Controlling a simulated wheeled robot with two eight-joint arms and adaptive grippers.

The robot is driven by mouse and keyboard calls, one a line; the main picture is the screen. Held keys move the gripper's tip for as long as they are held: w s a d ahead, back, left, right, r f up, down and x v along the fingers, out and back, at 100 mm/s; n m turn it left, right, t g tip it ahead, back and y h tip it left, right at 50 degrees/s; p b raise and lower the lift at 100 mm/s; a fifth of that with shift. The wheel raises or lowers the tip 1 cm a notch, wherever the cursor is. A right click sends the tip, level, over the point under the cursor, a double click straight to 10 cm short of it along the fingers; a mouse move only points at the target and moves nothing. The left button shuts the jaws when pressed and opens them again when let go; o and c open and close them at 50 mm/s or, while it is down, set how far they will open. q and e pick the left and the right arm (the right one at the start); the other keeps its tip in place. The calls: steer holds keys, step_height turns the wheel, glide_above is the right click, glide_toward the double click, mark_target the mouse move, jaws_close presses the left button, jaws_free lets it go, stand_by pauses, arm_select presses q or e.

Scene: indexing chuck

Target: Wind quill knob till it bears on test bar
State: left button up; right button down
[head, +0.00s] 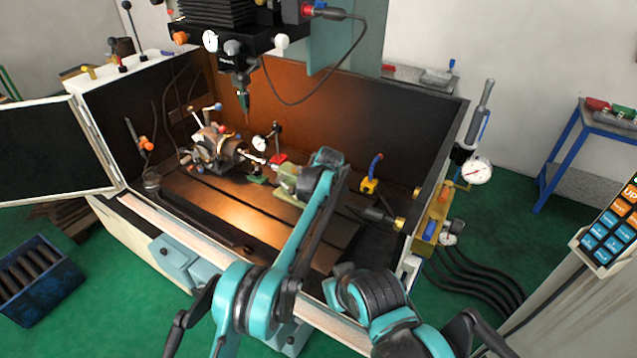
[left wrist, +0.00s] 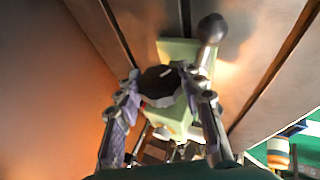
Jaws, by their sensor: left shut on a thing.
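The pale green tailstock (head: 288,192) stands on the slotted table inside the machine enclosure, partly hidden by my left arm. In the left wrist view its green body (left wrist: 176,50) lies beyond a dark quill knob (left wrist: 160,82) with a white mark. My left gripper (left wrist: 158,88) is shut on the knob, one finger on each side. A lever with a black ball (left wrist: 211,29) stands beside it. The chuck (head: 216,150) is left of the tailstock, with the shiny test bar (head: 254,159) between them. Whether the quill touches the bar is too small to tell. My right gripper is not visible.
A yellow fitting with a blue hose (head: 370,184) is right of my arm. The spindle tool (head: 243,98) hangs above. The enclosure's front wall is below my arm.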

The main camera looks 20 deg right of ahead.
arm_select(q)
steer(key=o, duration=1.2)
steer(key=v, duration=1.2)
steer(key=shift+f, duration=0.1)
